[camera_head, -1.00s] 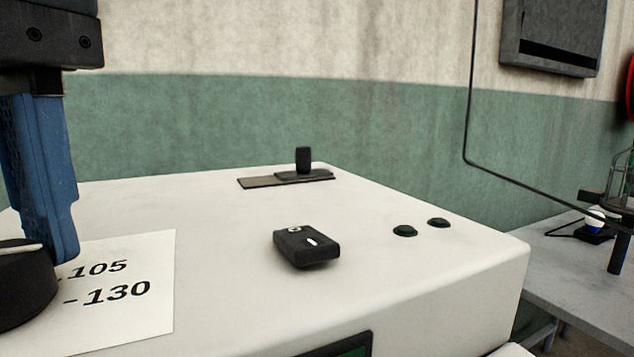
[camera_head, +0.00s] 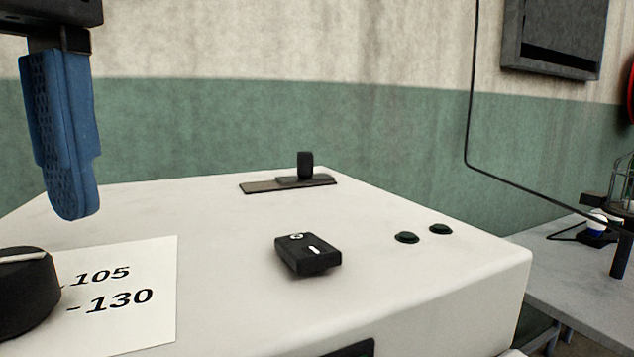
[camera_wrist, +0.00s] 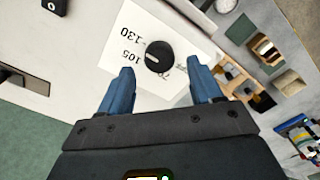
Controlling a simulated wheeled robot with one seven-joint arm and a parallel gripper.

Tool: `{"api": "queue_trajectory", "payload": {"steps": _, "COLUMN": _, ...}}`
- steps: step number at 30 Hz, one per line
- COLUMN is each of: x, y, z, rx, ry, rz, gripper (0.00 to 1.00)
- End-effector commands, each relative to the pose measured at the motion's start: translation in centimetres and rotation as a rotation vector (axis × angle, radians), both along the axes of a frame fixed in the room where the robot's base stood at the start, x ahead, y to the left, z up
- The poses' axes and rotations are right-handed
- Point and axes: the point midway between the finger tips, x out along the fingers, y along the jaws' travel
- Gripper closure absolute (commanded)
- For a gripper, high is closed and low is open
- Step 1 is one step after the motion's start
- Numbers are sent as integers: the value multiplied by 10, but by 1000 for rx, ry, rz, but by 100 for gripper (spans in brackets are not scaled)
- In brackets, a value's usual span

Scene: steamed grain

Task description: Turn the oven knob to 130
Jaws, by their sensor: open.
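The oven knob (camera_head: 24,292) is a round black dial with a white pointer line, at the lower left of the head view, partly cut off. It sits on a white label sheet (camera_head: 120,325) printed with 105 and 130. In the wrist view the knob (camera_wrist: 159,55) shows whole, with its white line away from the 130 mark. My gripper (camera_wrist: 163,88) has two blue fingers, open and empty, with the knob beyond the gap between them. In the head view one blue finger (camera_head: 62,140) hangs above the knob, apart from it.
The white oven top (camera_head: 210,225) carries a black switch box (camera_head: 308,255), two dark buttons (camera_head: 407,238) and a black latch (camera_head: 305,166) on a plate at the back. A grey table (camera_head: 575,275) stands at the right. The oven top's middle is clear.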

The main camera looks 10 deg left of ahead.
Motion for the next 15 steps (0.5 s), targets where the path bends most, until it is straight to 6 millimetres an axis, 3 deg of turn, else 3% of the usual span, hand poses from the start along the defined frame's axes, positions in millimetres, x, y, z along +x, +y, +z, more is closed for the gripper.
{"api": "queue_trajectory", "payload": {"steps": 6, "x": 0, "y": 0, "z": 39, "rx": 4, "ry": -1, "rz": 2, "gripper": 36}}
{"api": "queue_trajectory", "payload": {"steps": 15, "x": 0, "y": 0, "z": 57, "rx": 0, "ry": -1, "rz": 1, "gripper": 36}}
